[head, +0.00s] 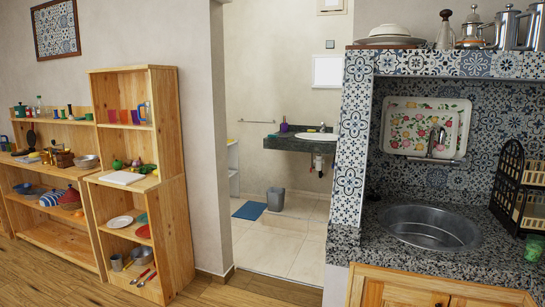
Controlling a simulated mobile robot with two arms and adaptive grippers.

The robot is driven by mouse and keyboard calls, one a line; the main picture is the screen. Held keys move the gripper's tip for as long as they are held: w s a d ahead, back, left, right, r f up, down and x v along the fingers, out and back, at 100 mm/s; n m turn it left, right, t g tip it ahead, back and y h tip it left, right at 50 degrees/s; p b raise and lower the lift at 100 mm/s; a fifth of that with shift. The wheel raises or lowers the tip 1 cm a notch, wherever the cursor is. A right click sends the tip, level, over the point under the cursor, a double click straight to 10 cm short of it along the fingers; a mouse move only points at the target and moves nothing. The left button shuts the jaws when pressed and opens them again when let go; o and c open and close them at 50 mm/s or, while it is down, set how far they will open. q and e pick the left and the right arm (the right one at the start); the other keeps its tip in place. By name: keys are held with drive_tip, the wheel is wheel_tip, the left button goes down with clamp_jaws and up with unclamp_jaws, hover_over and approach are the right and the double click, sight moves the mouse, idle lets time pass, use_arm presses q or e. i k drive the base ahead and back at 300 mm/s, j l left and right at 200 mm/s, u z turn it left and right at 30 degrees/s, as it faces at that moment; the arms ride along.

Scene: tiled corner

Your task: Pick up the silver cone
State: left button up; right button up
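Neither of my grippers is in view.
The tiled ledge (430,64) is high above a granite counter (385,250) with a round sink (430,226). A black dish rack (518,190) stands at right. Wooden shelves (176,230) with kitchenware stand left. A doorway opens between, with clear floor (275,250).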

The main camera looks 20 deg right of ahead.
sight(444, 40)
drive_tip(key=i+z, duration=0.15)
drive_tip(key=i, duration=0.45)
drive_tip(key=i+j+z, duration=0.15)
drive_tip(key=i, duration=0.4)
drive_tip(key=i+j+z, duration=0.15)
drive_tip(key=i, duration=0.45)
